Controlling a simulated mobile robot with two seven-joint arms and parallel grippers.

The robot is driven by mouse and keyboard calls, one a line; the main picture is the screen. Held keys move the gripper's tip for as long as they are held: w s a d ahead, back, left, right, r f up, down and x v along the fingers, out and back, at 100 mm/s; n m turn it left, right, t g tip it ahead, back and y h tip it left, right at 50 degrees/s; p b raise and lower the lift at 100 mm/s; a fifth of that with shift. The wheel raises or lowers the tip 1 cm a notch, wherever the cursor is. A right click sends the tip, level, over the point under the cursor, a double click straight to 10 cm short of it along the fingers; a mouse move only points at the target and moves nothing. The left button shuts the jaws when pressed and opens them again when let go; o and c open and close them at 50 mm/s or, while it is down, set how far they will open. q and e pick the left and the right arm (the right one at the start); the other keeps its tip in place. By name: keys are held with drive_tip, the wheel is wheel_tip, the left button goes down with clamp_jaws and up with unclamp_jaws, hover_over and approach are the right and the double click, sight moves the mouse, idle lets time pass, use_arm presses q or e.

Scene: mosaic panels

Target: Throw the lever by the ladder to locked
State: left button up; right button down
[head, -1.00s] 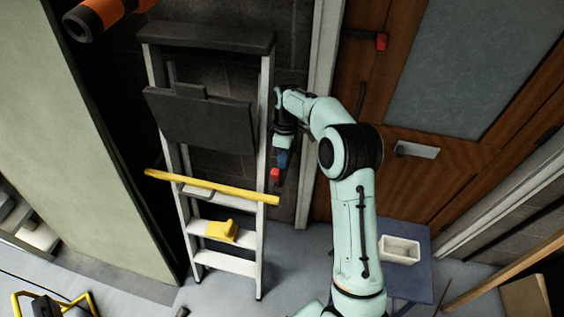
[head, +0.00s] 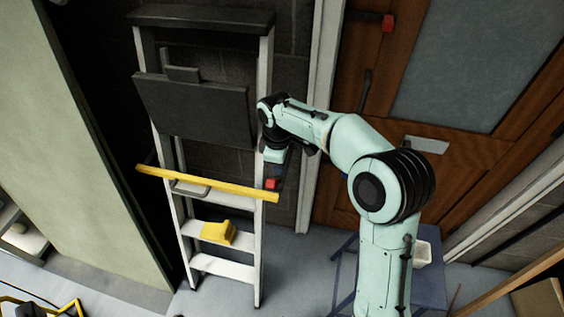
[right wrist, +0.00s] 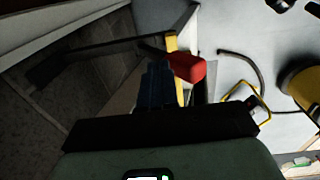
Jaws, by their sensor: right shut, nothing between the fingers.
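The lever's red handle (head: 271,183) shows beside the right rail of the ladder (head: 265,95), at the right end of a yellow bar. Much of the rest of the lever is hidden by my right arm. My right gripper (head: 274,168) points down just above the red handle. In the right wrist view, my gripper's dark blue fingers (right wrist: 158,88) are shut and empty. The red handle (right wrist: 187,67) appears just right of their tips. I cannot tell whether they touch. My left gripper is out of view.
The yellow bar (head: 200,182) crosses the ladder. A yellow object (head: 218,232) sits on a lower step. Another red-ended handle (head: 388,22) is on the wooden door (head: 400,90). A blue table (head: 432,290) with a white bin (head: 424,252) stands at right.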

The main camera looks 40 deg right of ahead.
drive_tip(key=shift+s+a+f+b, duration=0.15)
drive_tip(key=shift+a+f+b, duration=0.15)
drive_tip(key=shift+a, duration=0.1)
drive_tip(key=shift+s+a, duration=0.25)
drive_tip(key=shift+a, duration=0.05)
use_arm(q)
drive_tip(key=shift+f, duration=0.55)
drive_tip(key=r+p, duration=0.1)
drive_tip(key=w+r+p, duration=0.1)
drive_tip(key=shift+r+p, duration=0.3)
drive_tip(key=shift+p, duration=0.05)
use_arm(e)
wheel_tip(320, 180, up, 14)
drive_tip(key=shift+s+a+f, duration=0.25)
drive_tip(key=shift+a, duration=0.05)
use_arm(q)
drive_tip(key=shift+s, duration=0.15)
